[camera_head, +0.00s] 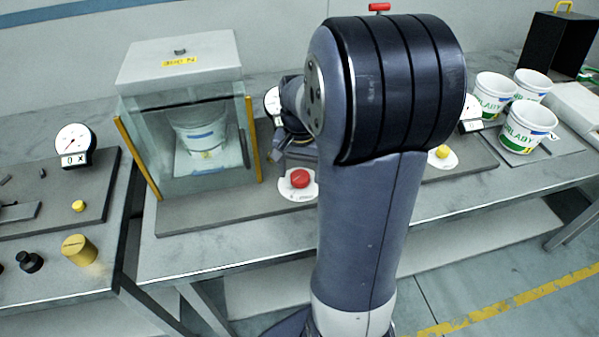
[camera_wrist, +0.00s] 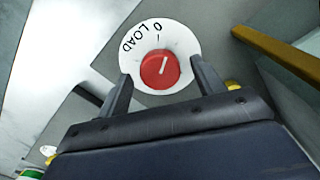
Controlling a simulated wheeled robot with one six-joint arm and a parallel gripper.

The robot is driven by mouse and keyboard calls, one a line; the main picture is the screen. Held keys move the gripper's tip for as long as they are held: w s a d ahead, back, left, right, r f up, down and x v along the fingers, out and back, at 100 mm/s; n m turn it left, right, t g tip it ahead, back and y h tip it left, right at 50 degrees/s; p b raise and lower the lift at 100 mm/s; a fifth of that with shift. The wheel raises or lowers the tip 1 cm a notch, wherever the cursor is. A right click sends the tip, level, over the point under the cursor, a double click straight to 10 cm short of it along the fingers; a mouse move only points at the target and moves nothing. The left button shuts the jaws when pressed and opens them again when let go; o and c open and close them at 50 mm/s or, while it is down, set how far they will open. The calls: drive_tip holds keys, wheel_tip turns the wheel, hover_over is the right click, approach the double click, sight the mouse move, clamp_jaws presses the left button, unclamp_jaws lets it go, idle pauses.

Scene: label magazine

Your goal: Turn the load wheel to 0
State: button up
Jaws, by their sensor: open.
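In the wrist view the red knob (camera_wrist: 160,69) has a short white line that points up, slightly right. The white plate (camera_wrist: 184,42) carries the words "0 LOAD" and a small tick under the 0. The line looks near the tick but leans a little right of it. My gripper (camera_wrist: 161,68) is open, with one finger on each side of the knob and visible gaps between. In the head view the arm hides most of my gripper.
The glass-walled box (camera_head: 178,62) with a white bucket inside stands left of the knob. A gauge (camera_head: 74,144) stands at the left bench. White buckets (camera_head: 527,128) and a black box (camera_head: 556,45) are at right. A yellow post (camera_wrist: 275,52) is near the knob.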

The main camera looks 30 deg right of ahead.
sight(300, 176)
drive_tip(key=shift+f, duration=0.55)
drive_tip(key=c, duration=1)
drive_tip(key=shift+n+p, duration=0.3)
drive_tip(key=shift+n, duration=1.4)
drive_tip(key=o, duration=1)
wheel_tip(300, 176, up, 11)
drive_tip(key=shift+f, duration=0.15)
